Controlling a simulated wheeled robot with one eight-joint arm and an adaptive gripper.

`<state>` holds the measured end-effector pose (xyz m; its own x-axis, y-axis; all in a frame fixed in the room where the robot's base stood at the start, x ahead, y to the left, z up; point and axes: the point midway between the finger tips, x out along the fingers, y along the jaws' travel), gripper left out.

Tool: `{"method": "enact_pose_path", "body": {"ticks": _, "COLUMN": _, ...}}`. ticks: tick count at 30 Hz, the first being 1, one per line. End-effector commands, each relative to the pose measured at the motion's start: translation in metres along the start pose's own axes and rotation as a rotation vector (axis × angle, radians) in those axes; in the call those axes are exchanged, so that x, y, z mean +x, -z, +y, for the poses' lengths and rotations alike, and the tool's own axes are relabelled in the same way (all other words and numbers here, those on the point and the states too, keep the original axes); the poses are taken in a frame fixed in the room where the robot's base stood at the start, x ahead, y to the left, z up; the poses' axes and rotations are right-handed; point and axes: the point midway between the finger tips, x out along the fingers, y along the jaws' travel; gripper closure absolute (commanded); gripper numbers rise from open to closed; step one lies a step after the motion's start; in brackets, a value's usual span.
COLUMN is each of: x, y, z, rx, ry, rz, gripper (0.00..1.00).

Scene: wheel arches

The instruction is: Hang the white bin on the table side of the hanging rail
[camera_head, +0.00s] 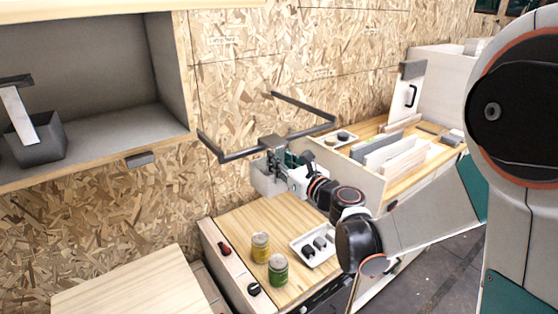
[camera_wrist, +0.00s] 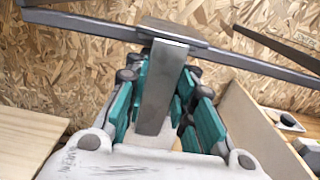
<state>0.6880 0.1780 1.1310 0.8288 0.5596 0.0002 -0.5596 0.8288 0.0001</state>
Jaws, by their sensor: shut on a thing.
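The white bin (camera_head: 264,180) looks pale grey-white and hangs below my gripper (camera_head: 279,160), above the wooden worktop. My gripper shows from behind in the wrist view (camera_wrist: 158,100), its teal-padded fingers shut around the bin's flat metal hanger strap (camera_wrist: 163,88). The hanging rail (camera_head: 245,153) is a dark bar frame standing out from the chipboard wall. In the wrist view the strap's bent top (camera_wrist: 175,31) overlaps the rail's front bar (camera_wrist: 85,27). I cannot tell whether it rests on the bar.
The worktop (camera_head: 235,222) below holds a yellow can (camera_head: 260,247), a green can (camera_head: 278,269) and a white tray (camera_head: 301,243) with dark items. A dark grey bin (camera_head: 38,143) with a hanger stands in the left shelf. A wooden counter with dividers (camera_head: 395,155) lies right.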

Motion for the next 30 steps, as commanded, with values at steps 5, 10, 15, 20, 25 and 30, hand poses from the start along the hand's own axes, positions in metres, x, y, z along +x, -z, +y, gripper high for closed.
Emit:
{"method": "enact_pose_path", "body": {"ticks": 5, "x": 0.000, "y": 0.000, "z": 0.000, "rx": 0.000, "ry": 0.000, "rz": 0.000, "gripper": 0.55}}
{"method": "enact_pose_path", "body": {"ticks": 10, "x": 0.000, "y": 0.000, "z": 0.000, "rx": 0.000, "ry": 0.000, "rz": 0.000, "gripper": 0.53}}
{"method": "enact_pose_path", "body": {"ticks": 15, "x": -0.001, "y": 0.000, "z": 0.000, "rx": 0.000, "ry": 0.000, "rz": 0.000, "gripper": 0.53}}
{"method": "enact_pose_path", "body": {"ticks": 20, "x": -0.013, "y": 0.000, "z": -0.001, "rx": 0.000, "ry": 0.001, "rz": 0.000, "gripper": 0.53}}
{"method": "enact_pose_path", "body": {"ticks": 25, "x": -0.045, "y": 0.000, "z": -0.001, "rx": 0.000, "ry": 0.003, "rz": 0.000, "gripper": 0.53}}
{"method": "enact_pose_path", "body": {"ticks": 30, "x": -0.080, "y": 0.000, "z": -0.001, "rx": 0.000, "ry": 0.003, "rz": 0.000, "gripper": 0.53}}
